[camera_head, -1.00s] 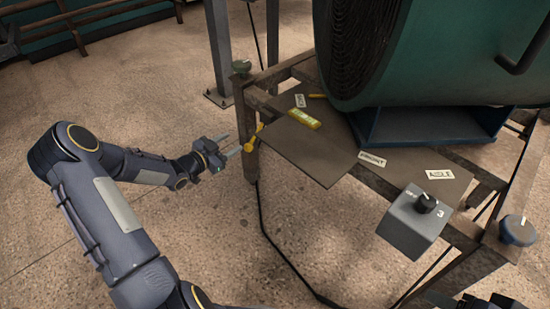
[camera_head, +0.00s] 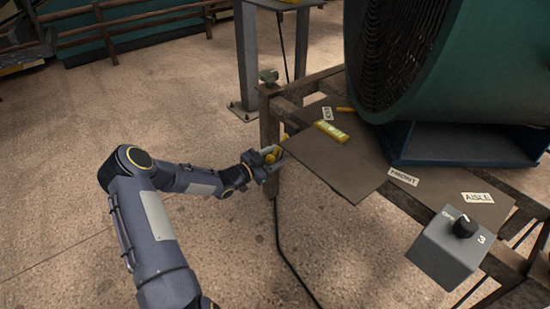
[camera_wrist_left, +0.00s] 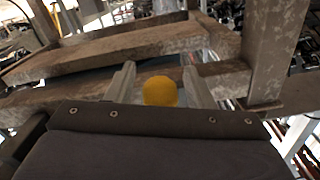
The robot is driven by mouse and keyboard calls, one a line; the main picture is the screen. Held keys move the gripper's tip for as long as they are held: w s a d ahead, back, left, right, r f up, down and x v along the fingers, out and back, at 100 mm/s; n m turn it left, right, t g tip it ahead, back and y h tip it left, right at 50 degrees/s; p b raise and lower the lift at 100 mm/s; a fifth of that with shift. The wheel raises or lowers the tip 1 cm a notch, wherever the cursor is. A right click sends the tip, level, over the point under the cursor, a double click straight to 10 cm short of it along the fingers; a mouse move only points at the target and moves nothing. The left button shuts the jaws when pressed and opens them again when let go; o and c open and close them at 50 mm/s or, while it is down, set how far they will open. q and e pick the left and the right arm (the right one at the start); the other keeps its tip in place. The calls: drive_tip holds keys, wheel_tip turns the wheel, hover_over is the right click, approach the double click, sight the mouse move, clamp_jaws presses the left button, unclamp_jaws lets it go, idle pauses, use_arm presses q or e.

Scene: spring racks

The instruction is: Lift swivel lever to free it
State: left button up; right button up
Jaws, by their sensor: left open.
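The swivel lever shows as a small yellow handle (camera_head: 271,156) at the rack's near left corner post in the head view. In the left wrist view its rounded yellow knob (camera_wrist_left: 160,91) sits between my two gripper fingers. My left gripper (camera_head: 275,154) is at the lever with its fingers open on either side of the knob. A gap shows between the knob and each finger in the wrist view. The rest of the lever is hidden behind the knob and the gripper. My right gripper is not in view.
The rack's corner post (camera_head: 269,130) stands right behind the gripper. A brown board (camera_head: 345,175) on the rack carries labels and a yellow-green level (camera_head: 331,131). A green fan (camera_head: 440,60) stands on a blue base. A grey switch box (camera_head: 447,252) is at front right.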

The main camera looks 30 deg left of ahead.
use_arm(q)
drive_tip(key=shift+c, duration=0.5)
clamp_jaws()
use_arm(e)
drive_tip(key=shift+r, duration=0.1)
